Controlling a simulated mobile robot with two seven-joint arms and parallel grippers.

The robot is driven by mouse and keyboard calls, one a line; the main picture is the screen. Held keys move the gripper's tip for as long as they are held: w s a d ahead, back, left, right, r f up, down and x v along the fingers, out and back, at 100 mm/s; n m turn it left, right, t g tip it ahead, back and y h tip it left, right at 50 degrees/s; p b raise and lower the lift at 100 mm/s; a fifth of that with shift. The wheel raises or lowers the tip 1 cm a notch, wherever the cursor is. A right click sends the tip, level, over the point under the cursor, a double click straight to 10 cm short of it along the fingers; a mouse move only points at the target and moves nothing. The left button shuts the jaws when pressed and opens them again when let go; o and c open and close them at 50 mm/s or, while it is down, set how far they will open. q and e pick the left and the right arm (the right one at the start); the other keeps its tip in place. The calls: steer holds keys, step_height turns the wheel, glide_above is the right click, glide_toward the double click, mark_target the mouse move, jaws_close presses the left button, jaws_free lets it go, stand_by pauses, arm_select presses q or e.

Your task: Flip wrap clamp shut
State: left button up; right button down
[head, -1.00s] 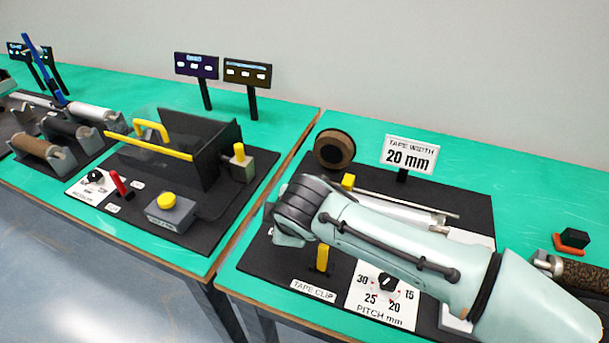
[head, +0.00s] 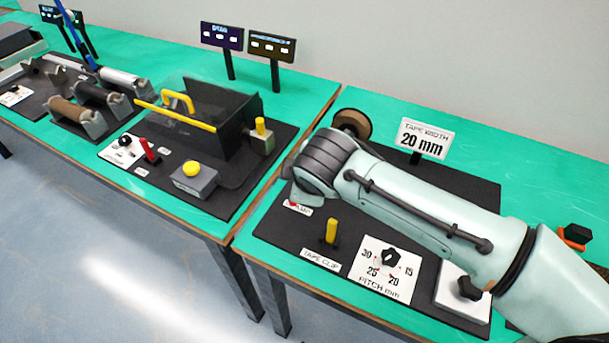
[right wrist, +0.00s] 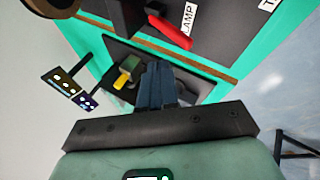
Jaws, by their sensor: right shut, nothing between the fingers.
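The wrap clamp shows in the right wrist view as a red lever (right wrist: 170,31) on a dark mount, beside a label (right wrist: 188,24) reading "LAMP". It lies over at an angle near the top of that view. In the head view the clamp is mostly hidden behind my right arm; only part of its label (head: 299,208) shows. My right gripper (right wrist: 157,68) is shut and empty, its dark fingers together, apart from the red lever in the picture. In the head view my right wrist covers the gripper. My left gripper is not in view.
On the same black board are a yellow tape clip lever (head: 332,231), a pitch dial (head: 390,257) and a brown roll (head: 353,123). A "20 mm" sign (head: 424,139) stands behind. A neighbouring table holds a guarded box (head: 205,115) and a yellow button (head: 192,168).

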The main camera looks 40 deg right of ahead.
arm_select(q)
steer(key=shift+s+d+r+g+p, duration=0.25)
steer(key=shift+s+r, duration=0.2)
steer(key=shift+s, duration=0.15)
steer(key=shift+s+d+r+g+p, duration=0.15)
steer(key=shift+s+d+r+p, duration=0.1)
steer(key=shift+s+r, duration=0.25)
arm_select(e)
steer(key=a+v, duration=0.1)
steer(key=v, duration=0.5)
steer(key=shift+s+f, duration=0.2)
steer(key=shift+s, duration=0.15)
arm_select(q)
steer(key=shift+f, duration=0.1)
